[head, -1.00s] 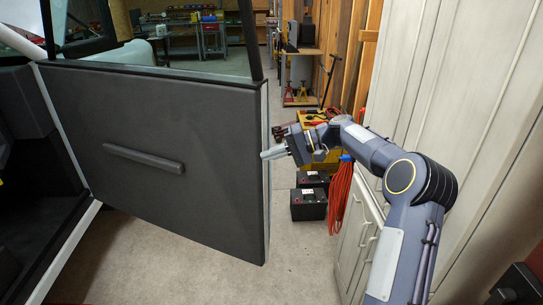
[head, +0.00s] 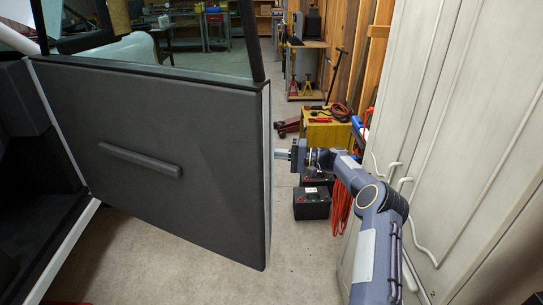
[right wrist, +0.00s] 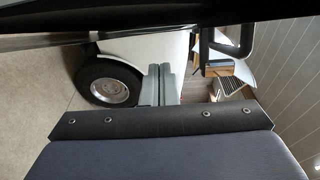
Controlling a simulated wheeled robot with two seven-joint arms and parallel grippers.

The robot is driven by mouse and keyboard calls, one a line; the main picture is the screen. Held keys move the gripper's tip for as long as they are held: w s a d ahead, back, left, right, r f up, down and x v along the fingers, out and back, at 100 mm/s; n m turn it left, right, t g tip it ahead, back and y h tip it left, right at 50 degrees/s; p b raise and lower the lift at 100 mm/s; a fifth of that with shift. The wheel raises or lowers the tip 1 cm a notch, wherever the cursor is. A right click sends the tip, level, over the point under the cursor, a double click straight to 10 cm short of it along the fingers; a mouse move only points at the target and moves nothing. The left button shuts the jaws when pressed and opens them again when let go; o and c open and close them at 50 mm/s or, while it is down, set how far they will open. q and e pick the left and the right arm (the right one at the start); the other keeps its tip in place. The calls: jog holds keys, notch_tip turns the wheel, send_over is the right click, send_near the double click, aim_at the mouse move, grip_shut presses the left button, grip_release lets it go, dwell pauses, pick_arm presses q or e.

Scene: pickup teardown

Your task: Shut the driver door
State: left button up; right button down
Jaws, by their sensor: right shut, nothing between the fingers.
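The driver door (head: 190,190) stands open in the left half of the head view, its dark inner panel and armrest facing me. Its free edge is at the right of the panel. My right gripper (head: 281,154) is just right of that edge at mid height, fingers pointing left. I cannot tell whether they touch the door. In the right wrist view the gripper (right wrist: 158,85) shows its fingers together and empty, in front of the white truck body (right wrist: 145,50) and a front wheel (right wrist: 108,82). My left gripper is out of view.
A tall pale cabinet (head: 430,130) stands close on the right, beside my right arm. A black battery (head: 312,203), a red hose (head: 341,207) and a yellow cart (head: 326,132) are beyond the gripper. A side mirror (right wrist: 226,40) shows in the wrist view. Floor (head: 300,260) in front is clear.

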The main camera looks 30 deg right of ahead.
aim_at(271, 161)
jog(key=shift+s+a+p, duration=0.7)
jog(key=shift+s+a, duration=0.6)
jog(key=shift+a, duration=0.1)
